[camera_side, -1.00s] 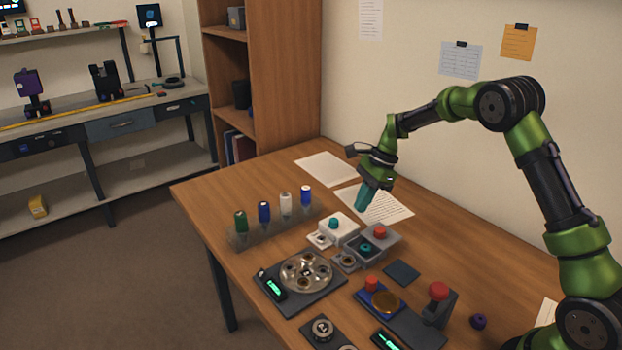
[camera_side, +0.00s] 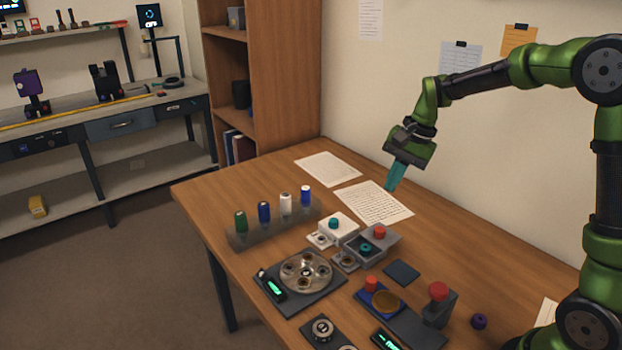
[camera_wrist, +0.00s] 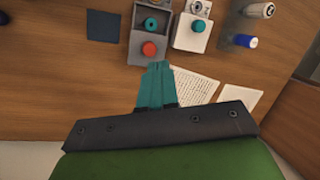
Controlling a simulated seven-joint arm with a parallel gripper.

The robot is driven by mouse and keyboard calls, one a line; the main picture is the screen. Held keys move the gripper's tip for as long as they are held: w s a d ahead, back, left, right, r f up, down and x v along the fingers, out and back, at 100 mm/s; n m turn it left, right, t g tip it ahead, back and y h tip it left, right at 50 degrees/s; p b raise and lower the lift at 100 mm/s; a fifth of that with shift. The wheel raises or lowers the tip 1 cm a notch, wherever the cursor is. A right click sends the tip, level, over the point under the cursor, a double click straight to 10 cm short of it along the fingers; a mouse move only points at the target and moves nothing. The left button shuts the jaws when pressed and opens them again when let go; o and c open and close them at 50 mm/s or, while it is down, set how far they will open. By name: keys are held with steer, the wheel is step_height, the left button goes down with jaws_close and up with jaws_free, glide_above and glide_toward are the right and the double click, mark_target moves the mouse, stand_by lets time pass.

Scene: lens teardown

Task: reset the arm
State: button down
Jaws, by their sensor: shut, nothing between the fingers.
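My gripper (camera_side: 394,178) is shut and empty, with its teal fingers together and pointing down. It hangs above the back of the wooden table, over or just right of a printed sheet (camera_side: 376,204). In the wrist view the teal fingers (camera_wrist: 157,85) are closed side by side. Beyond them are a grey box with a red knob (camera_wrist: 150,48) and a white box with a teal knob (camera_wrist: 198,25). My green arm is raised along the wall at the right.
A rack (camera_side: 240,238) with several coloured cylinders stands at the left table edge. A round metal carousel (camera_side: 306,272) and a stand with a red knob (camera_side: 438,298) are nearer the front. A purple knob (camera_side: 479,321) lies at right. The table's back right is bare.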

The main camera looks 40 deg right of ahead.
steer(key=s+a+r+n+t, duration=0.2)
steer(key=s+a+r+n, duration=0.1)
steer(key=s, duration=0.6)
steer(key=s+a+r+n+t, duration=0.3)
steer(key=s+a+n, duration=0.3)
steer(key=s, duration=0.3)
steer(key=shift+a+r+h, duration=0.3)
steer(key=shift+r, duration=0.35)
